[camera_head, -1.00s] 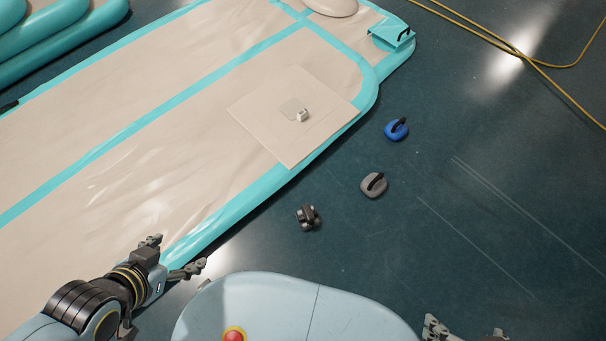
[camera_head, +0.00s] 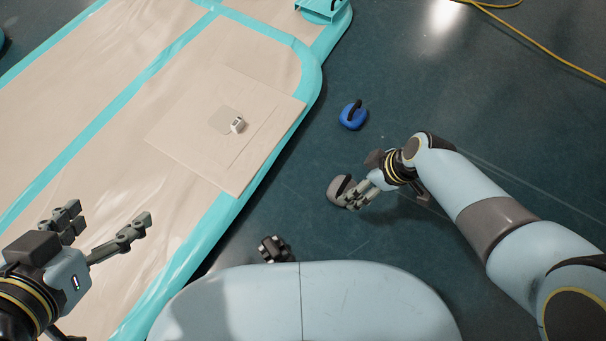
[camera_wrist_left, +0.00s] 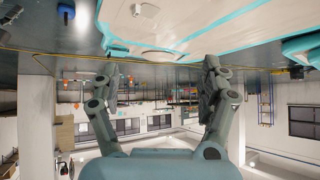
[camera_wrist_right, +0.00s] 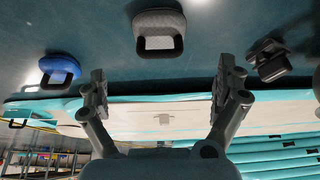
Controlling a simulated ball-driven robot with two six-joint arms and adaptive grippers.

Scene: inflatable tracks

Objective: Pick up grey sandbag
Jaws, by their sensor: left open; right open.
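The grey sandbag (camera_head: 341,188) with a dark handle lies on the dark floor right of the inflatable track in the head view. My right gripper (camera_head: 352,199) is open and overlaps the sandbag's right side there. In the right wrist view the sandbag (camera_wrist_right: 158,25) shows at the top, beyond and between the spread fingers (camera_wrist_right: 160,92), with nothing between them. I cannot tell whether the fingers touch it. My left gripper (camera_head: 108,222) is open and empty over the track at the left. Its spread fingers show in the left wrist view (camera_wrist_left: 165,82).
A blue sandbag (camera_head: 353,115) lies behind the grey one. A small black object (camera_head: 274,249) sits on the floor near my base. A square mat with a small white item (camera_head: 237,124) lies on the inflatable track (camera_head: 100,150). A yellow cable (camera_head: 545,45) lies far right.

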